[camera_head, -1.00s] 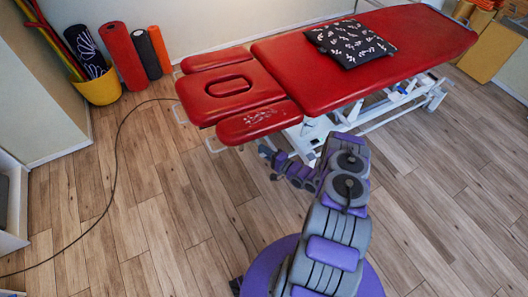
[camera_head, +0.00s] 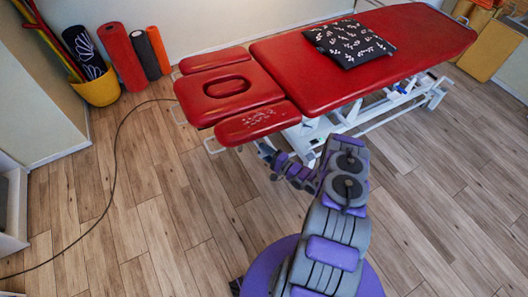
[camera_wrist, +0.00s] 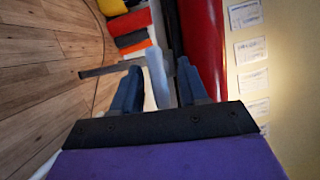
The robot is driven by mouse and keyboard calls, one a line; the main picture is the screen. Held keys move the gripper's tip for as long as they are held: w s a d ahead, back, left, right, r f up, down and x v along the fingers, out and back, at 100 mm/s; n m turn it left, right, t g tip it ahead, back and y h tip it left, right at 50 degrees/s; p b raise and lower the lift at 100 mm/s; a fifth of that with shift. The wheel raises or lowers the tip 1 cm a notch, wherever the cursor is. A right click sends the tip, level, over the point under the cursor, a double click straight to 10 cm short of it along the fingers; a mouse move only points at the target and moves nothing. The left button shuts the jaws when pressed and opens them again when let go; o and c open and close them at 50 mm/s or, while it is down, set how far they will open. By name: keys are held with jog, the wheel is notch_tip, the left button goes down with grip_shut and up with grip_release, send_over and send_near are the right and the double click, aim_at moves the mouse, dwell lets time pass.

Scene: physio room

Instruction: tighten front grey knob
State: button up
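A red treatment table (camera_head: 385,50) on a white frame (camera_head: 310,130) stands ahead. Its head section (camera_head: 228,88) has a face hole and two side pads. My gripper (camera_head: 263,146) is low beside the near side pad, close to the frame. In the wrist view my gripper (camera_wrist: 159,68) has its two fingers apart. A light grey post (camera_wrist: 157,76) shows between the fingers, with gaps on both sides. A dark bar (camera_wrist: 98,71) sticks out to the left, near the left fingertip. I cannot clearly make out a grey knob in either view.
A black patterned cushion (camera_head: 349,42) lies on the table. Rolled mats (camera_head: 122,56) and a yellow bucket (camera_head: 97,88) stand at the back left. A black cable (camera_head: 114,160) runs over the wooden floor. The floor left of my arm is otherwise clear.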

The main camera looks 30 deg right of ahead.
jog(key=shift+a, duration=0.15)
jog(key=shift+s, duration=0.3)
jog(key=r+p+v, duration=0.1)
jog(key=p+v, duration=0.2)
jog(key=v, duration=1.3)
jog(key=shift+s+d+f, duration=0.3)
jog(key=shift+d+f, duration=0.1)
jog(key=shift+f, duration=0.1)
